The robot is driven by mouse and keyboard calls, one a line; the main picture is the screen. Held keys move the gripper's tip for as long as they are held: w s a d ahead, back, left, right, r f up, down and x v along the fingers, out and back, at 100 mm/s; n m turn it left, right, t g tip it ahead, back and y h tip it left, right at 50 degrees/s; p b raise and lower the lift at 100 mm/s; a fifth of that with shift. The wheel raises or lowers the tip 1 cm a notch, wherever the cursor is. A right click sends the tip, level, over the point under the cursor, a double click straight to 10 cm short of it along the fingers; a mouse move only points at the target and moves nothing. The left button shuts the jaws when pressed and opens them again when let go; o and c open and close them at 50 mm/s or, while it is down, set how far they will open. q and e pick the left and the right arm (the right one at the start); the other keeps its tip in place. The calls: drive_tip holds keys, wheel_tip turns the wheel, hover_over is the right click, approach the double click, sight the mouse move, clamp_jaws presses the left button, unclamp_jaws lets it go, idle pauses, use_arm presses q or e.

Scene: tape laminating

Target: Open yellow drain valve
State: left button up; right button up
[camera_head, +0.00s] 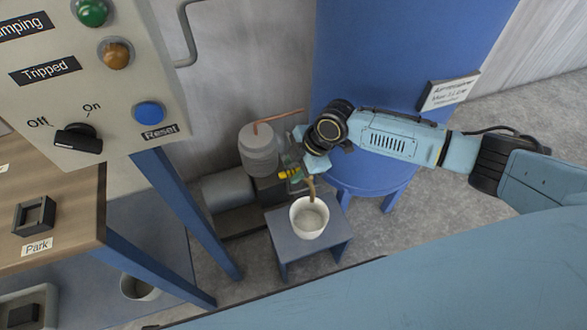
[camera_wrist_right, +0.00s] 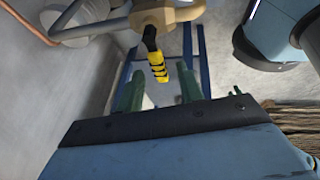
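The yellow drain valve handle (camera_head: 289,174) shows beside the lower part of the grey compressor unit, just above the white bucket. In the right wrist view the yellow handle (camera_wrist_right: 157,65) with its black neck hangs from a tan brass-like fitting (camera_wrist_right: 166,14). My right gripper (camera_head: 295,160) reaches in from the right, close to the handle. In the right wrist view its two green fingers (camera_wrist_right: 160,92) are spread apart. The handle lies ahead of the gap between them, and I cannot tell whether they touch it. My left gripper is not in view.
A white bucket (camera_head: 309,217) stands on a small blue-grey stool (camera_head: 283,239) below the valve. A large blue tank (camera_head: 400,50) stands behind my right arm. A control panel (camera_head: 60,90) and a wooden-topped bench (camera_head: 75,203) fill the left. A copper pipe (camera_head: 280,116) runs above the compressor.

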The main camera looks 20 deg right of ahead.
drive_tip(key=shift+a+f, duration=0.15)
drive_tip(key=shift+f, duration=0.15)
clamp_jaws()
idle(0.4)
